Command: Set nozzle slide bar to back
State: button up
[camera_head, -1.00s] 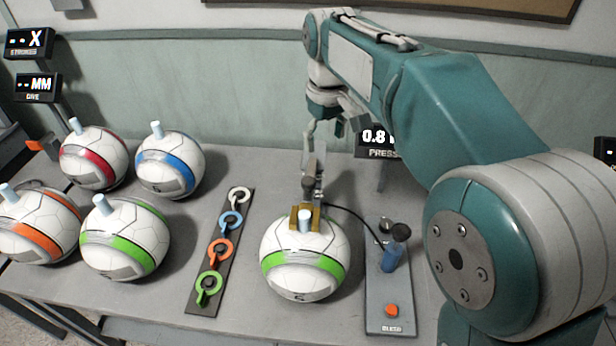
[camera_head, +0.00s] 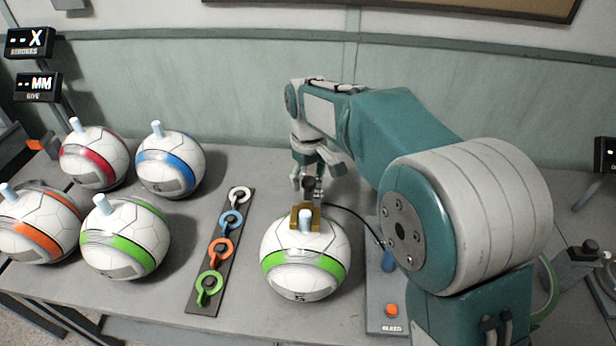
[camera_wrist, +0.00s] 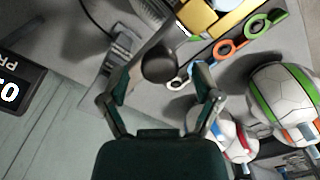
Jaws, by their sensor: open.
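The nozzle slide bar shows as a dark round knob (camera_head: 309,184) on a metal post behind the brass nozzle block (camera_head: 297,218), above the green-striped ball (camera_head: 302,282). In the wrist view the knob (camera_wrist: 158,66) lies between the spread fingers of my gripper (camera_wrist: 160,78), with clear space on both sides. My gripper (camera_head: 309,180) is open, pointing down around the knob, and I see no contact. The brass block (camera_wrist: 205,15) is at the top of the wrist view. The bar's lower part is partly hidden.
A strip of coloured rings (camera_head: 221,247) lies left of the ball. Several other balls stand further left, including a blue-striped one (camera_head: 171,165). A panel with an orange button (camera_head: 391,310) is at right, partly covered by my arm. A black cable runs behind.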

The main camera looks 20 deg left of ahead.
jog(key=shift+f, duration=0.2)
grip_shut()
jog(key=w, duration=0.3)
jog(key=w+a, duration=0.1)
jog(key=w, duration=0.2)
jog(key=w+a, duration=0.1)
jog(key=w, duration=0.3)
jog(key=shift+w+d, duration=0.1)
grip_release()
jog(key=shift+w, duration=0.1)
jog(key=shift+r, duration=0.15)
